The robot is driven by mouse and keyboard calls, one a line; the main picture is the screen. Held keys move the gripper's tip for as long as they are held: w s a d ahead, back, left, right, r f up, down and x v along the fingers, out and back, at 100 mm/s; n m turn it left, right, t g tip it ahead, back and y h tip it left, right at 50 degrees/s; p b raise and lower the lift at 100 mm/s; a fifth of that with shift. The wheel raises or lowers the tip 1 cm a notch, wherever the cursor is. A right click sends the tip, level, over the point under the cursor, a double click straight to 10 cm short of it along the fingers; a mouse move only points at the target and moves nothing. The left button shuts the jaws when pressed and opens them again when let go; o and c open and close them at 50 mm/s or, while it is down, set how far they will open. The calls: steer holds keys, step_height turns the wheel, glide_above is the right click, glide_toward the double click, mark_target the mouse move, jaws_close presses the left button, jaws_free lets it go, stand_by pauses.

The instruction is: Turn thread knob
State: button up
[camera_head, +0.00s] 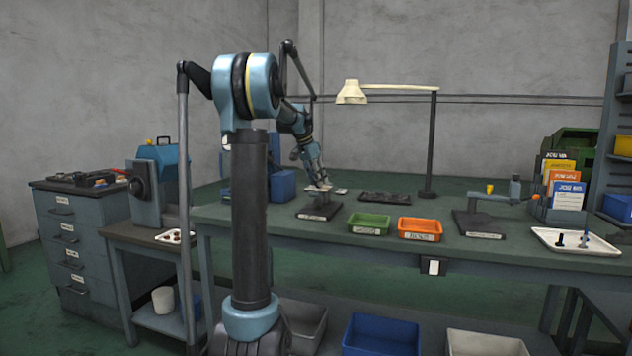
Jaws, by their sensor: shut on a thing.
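My arm reaches over the green bench (470,225). My gripper (319,184) points down at a small fixture on a dark base (320,211) with a pale label on its front edge. My gripper is shut on the thread knob at the top of this fixture. The knob is small and mostly hidden by the fingers, so its angle cannot be told. A pale flat piece (341,191) shows just right of the fingertips.
A green bin (369,230) and an orange bin (420,238) stand right of the fixture. A dark tray (385,198) lies behind them. A lamp (430,140) rises at the back. A gauge stand (480,224) and white tray (603,246) are at right.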

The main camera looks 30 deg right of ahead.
steer(key=shift+w+a+m, duration=0.1)
steer(key=shift+a+m, duration=0.05)
steer(key=shift+m, duration=0.25)
steer(key=o, duration=1)
steer(key=shift+o, duration=0.2)
steer(key=v, duration=1.2)
steer(key=shift+w, duration=0.2)
